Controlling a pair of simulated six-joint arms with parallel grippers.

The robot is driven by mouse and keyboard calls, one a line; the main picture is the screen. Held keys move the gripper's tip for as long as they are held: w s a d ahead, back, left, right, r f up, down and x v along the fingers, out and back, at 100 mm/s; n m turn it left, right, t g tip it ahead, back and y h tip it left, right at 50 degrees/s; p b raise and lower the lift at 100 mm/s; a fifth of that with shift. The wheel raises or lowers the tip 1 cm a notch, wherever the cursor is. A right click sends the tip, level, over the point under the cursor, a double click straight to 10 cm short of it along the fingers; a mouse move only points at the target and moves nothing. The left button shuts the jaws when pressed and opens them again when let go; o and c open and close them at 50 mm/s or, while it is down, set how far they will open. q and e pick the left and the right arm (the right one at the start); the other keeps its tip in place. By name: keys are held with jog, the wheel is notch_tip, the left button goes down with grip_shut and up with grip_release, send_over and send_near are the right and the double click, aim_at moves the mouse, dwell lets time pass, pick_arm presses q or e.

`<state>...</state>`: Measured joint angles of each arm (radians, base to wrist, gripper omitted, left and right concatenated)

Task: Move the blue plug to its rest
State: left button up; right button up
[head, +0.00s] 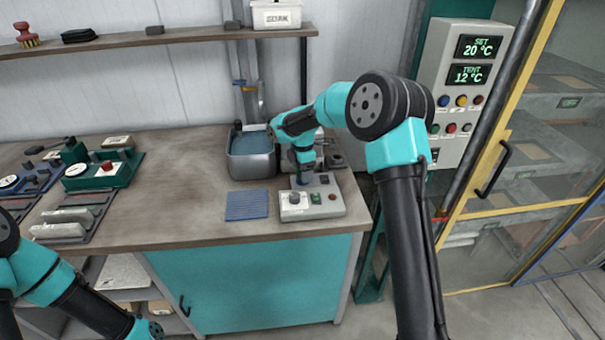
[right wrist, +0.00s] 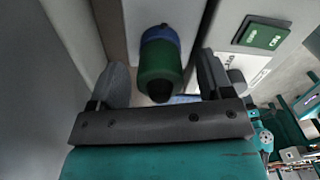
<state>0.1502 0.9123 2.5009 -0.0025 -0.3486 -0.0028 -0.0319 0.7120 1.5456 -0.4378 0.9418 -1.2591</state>
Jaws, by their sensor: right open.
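In the right wrist view a short rounded plug (right wrist: 161,60) with a blue band, a green body and a dark end sits between the two fingers of my right gripper (right wrist: 164,75). The fingers are apart, with a visible gap on each side of it. In the head view my right gripper (head: 303,172) points down over the grey control box (head: 322,206) on the bench and largely hides the plug there. I cannot tell which spot is the plug's rest. My left arm shows at the lower left, but its gripper is not visible.
A green button (right wrist: 263,36) is beside the right finger in the wrist view. A grey basin of liquid (head: 252,165) stands behind the box, and a blue ribbed mat (head: 247,205) lies left of it.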

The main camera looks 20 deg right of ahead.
dwell(0.4)
jog(key=c, duration=1)
